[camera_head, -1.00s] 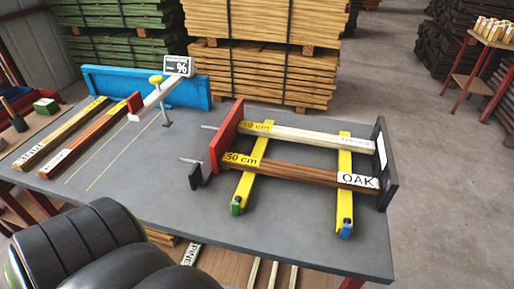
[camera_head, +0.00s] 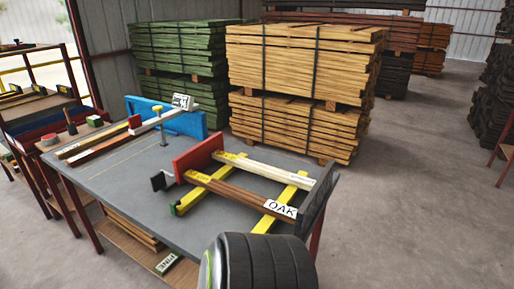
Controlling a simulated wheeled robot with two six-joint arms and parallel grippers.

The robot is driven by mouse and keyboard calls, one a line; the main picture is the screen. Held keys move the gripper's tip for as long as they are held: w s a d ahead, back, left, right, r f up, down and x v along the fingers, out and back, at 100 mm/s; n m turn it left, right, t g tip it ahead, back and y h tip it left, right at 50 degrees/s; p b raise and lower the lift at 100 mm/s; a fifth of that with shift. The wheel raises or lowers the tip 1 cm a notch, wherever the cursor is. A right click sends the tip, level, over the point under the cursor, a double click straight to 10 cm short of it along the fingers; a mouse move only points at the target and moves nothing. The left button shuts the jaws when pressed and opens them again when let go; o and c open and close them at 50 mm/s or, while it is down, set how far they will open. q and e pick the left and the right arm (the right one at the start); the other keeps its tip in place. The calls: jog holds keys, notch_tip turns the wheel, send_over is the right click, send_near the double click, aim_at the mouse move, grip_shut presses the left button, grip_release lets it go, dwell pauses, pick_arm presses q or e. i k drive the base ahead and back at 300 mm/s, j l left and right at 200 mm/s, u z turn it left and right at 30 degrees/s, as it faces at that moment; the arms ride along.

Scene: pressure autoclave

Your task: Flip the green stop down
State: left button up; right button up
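The green stop (camera_head: 174,209) is a small green piece at the near end of the left yellow bar (camera_head: 190,196) on the grey table. It is too small to tell whether it stands up or is folded down. A brown board marked OAK (camera_head: 240,195) and a pale board (camera_head: 265,166) lie across the two yellow bars, between a red plate (camera_head: 198,157) and a dark end plate (camera_head: 317,198). Neither of my grippers shows.
Shelves (camera_head: 35,90) stand at the left. Stacked timber (camera_head: 300,75) stands behind. The concrete floor (camera_head: 420,200) at the right is clear.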

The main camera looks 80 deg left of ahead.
aim_at(172, 207)
jog(key=i+l+u, duration=0.1)
jog(key=i+u, duration=0.25)
jog(key=i+l+u, duration=0.35)
jog(key=i+j+u, duration=0.1)
jog(key=i+u, duration=0.15)
jog(key=u, duration=0.2)
jog(key=i+u, duration=0.25)
jog(key=u, duration=0.2)
jog(key=i+l+u, duration=0.1)
jog(key=i+u, duration=0.15)
jog(key=u, duration=0.2)
jog(key=i+l+u, duration=0.2)
jog(key=u, duration=0.25)
jog(key=i+l+u, duration=0.1)
jog(key=u, duration=0.35)
jog(key=i+l+u, duration=0.15)
jog(key=u, duration=0.35)
jog(key=i+l+u, duration=0.2)
jog(key=u, duration=0.25)
jog(key=i+l+u, duration=0.1)
jog(key=l+u, duration=0.15)
jog(key=u, duration=0.2)
jog(key=i+l+u, duration=0.15)
jog(key=l+u, duration=0.15)
jog(key=u, duration=0.15)
jog(key=i+l+u, duration=0.1)
jog(key=l+u, duration=0.35)
jog(key=j, duration=0.1)
